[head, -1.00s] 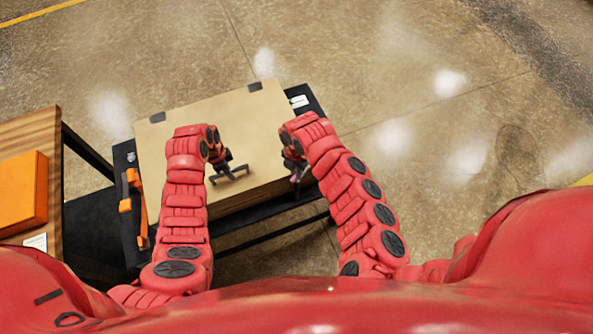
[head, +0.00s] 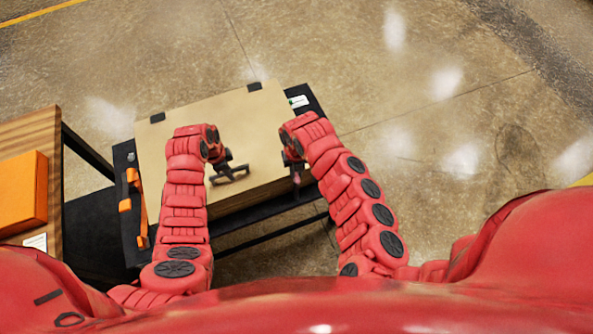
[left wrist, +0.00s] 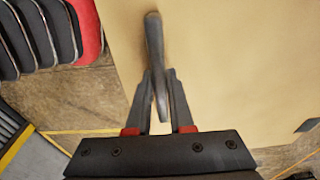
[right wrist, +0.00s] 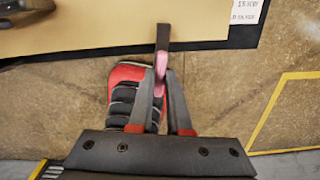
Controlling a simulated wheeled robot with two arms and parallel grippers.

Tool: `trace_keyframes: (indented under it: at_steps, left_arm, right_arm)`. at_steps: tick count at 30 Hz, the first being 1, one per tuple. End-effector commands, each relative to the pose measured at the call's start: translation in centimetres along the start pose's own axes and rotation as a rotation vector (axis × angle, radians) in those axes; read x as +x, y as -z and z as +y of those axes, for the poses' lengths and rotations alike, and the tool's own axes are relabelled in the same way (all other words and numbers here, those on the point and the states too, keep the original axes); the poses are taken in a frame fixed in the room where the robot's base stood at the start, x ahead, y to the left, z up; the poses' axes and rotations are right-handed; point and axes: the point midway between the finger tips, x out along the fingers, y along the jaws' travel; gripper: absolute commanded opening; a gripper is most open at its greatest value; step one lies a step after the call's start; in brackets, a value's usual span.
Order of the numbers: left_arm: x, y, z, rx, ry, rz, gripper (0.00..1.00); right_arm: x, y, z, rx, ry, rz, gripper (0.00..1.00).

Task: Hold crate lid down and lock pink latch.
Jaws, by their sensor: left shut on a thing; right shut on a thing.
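The tan crate lid (head: 215,115) lies flat on the crate, apparently closed. A dark handle (left wrist: 154,45) stands on the lid. My left gripper (head: 226,172) is shut on this handle; its fingers also show in the left wrist view (left wrist: 160,85). The pink latch (right wrist: 160,66) is at the crate's near right edge, below a dark strip (right wrist: 163,38). My right gripper (head: 296,172) is shut on the pink latch, with its fingers on both sides of it in the right wrist view (right wrist: 163,90). Whether the latch is locked I cannot tell.
The crate stands on a black cart (head: 315,105). An orange bar-like object (head: 137,205) lies on the cart left of the crate. A wooden table (head: 54,135) with an orange box (head: 22,190) is at the far left. The floor beyond and to the right is clear.

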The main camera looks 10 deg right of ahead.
Motion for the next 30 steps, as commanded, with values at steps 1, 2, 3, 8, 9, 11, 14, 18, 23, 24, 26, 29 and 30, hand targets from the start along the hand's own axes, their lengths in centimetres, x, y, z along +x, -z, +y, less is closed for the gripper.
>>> trace_keyframes:
  at_steps: [1, 2, 3, 8, 9, 11, 14, 18, 23, 24, 26, 29, 30]
  left_arm:
    - [0.54, -0.34, 0.55, -0.003, -0.015, -0.006, 0.00]
    - [0.54, -0.34, 0.55, -0.003, -0.015, -0.006, 0.00]
    - [0.54, -0.35, 0.55, -0.003, -0.015, -0.006, 0.00]
    - [0.53, -0.34, 0.54, -0.003, -0.014, -0.006, 0.00]
    - [0.53, -0.34, 0.54, -0.003, -0.014, -0.006, 0.00]
    - [0.53, -0.34, 0.54, -0.003, -0.014, -0.006, 0.00]
    - [0.53, -0.35, 0.54, -0.003, -0.015, -0.006, 0.00]
    - [0.52, -0.34, 0.53, -0.003, -0.015, -0.006, 0.00]
    - [0.51, -0.35, 0.53, -0.003, -0.014, -0.006, 0.00]
    - [0.51, -0.35, 0.53, -0.003, -0.014, -0.006, 0.00]
    - [0.51, -0.34, 0.52, -0.003, -0.014, -0.006, 0.00]
    - [0.51, -0.34, 0.52, -0.003, -0.014, -0.006, 0.00]
    - [0.51, -0.34, 0.52, -0.003, -0.014, -0.006, 0.00]
  right_arm:
    - [0.27, 0.20, -0.15, -0.025, 0.003, 0.006, 0.00]
    - [0.27, 0.21, -0.15, -0.041, 0.003, 0.006, 0.00]
    - [0.28, 0.21, -0.15, -0.061, 0.003, 0.007, 0.00]
    - [0.29, 0.22, -0.15, -0.123, 0.002, 0.007, 0.00]
    - [0.29, 0.23, -0.15, -0.135, 0.002, 0.007, 0.00]
    - [0.30, 0.23, -0.15, -0.147, 0.002, 0.007, 0.00]
    - [0.31, 0.24, -0.16, -0.161, 0.002, 0.008, 0.00]
    - [0.31, 0.25, -0.15, -0.169, 0.002, 0.008, 0.00]
    - [0.32, 0.26, -0.16, -0.169, 0.002, 0.008, 0.00]
    - [0.32, 0.26, -0.16, -0.169, 0.002, 0.008, 0.00]
    - [0.33, 0.27, -0.15, -0.169, 0.002, 0.008, 0.00]
    - [0.31, 0.24, -0.13, -0.169, 0.002, 0.008, 0.29]
    - [0.29, 0.22, -0.12, -0.169, 0.002, 0.007, 0.36]
